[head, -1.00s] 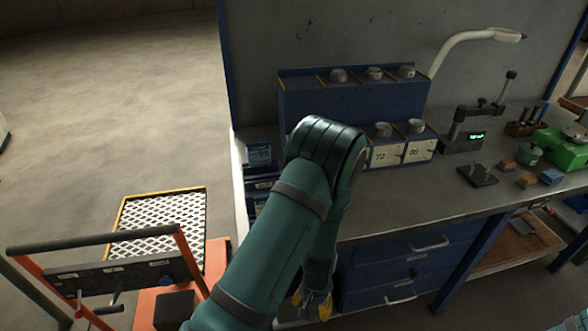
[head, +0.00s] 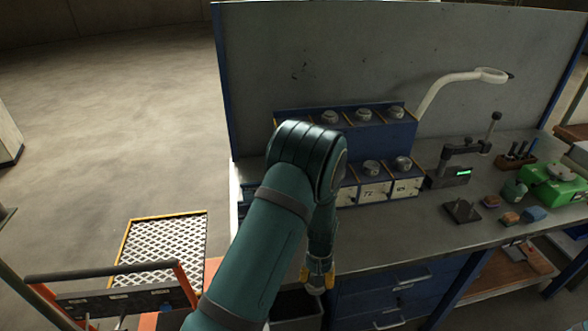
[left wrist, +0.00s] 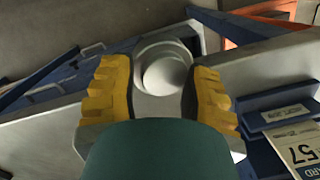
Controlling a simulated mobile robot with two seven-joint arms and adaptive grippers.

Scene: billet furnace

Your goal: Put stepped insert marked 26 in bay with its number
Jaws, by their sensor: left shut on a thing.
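My left gripper (head: 318,277), with yellow finger pads, is in front of the bench edge, below the bench top in the head view. In the left wrist view the left gripper (left wrist: 160,78) is shut on a grey round stepped insert (left wrist: 166,66); no number on it can be read. A blue two-tier bay rack (head: 345,137) stands on the bench beyond the gripper. Its lower row has white number plates, one reading 72 (head: 368,193); another (head: 405,187) is too small to read surely. My arm hides the rack's left part. My right gripper is out of view.
Grey round pieces (head: 372,167) sit in several bays. A gauge stand with green display (head: 455,172), a dark plate (head: 461,210) and a green machine (head: 553,185) are to the right. A grey bin (head: 294,307) is below the gripper. The wrist view shows a card marked 57 (left wrist: 300,150).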

